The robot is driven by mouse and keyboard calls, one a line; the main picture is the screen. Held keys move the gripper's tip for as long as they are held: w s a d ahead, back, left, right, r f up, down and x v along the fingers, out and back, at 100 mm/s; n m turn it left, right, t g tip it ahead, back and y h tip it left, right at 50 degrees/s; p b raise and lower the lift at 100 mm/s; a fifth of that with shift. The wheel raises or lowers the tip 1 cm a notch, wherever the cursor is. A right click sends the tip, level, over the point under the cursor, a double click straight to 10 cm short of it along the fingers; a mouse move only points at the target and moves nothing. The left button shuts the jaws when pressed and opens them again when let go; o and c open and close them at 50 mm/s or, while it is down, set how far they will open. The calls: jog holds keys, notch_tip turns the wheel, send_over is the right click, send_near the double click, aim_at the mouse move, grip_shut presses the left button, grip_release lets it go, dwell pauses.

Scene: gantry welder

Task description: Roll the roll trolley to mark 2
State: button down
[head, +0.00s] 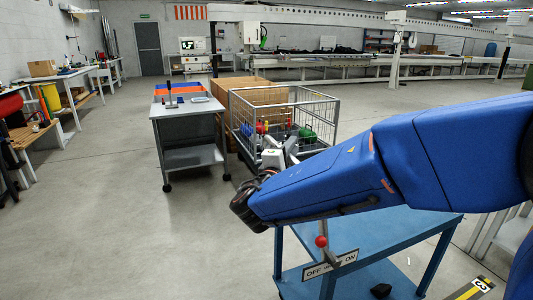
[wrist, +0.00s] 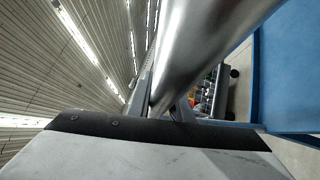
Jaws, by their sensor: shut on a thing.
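My gripper (head: 289,146) is in front of the cage's near side, partly hidden by my blue arm. In the wrist view its fingers (wrist: 166,106) are shut on a thick shiny metal bar (wrist: 205,45). Whether the bar belongs to the cage cannot be told. Coloured contents show behind the fingers. I cannot make out mark 2 in either view.
A yellow-black floor mark (head: 470,291) lies lower right. The left-centre floor is clear.

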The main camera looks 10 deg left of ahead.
jog(key=w+d, duration=0.7)
jog(key=d, duration=0.4)
jog(key=shift+d, duration=0.2)
jog(key=shift+f, duration=0.1)
jog(key=c, duration=1.6)
grip_release()
jog(key=v, duration=1.7)
jog(key=shift+s+f, duration=0.1)
jog(key=shift+s, duration=0.15)
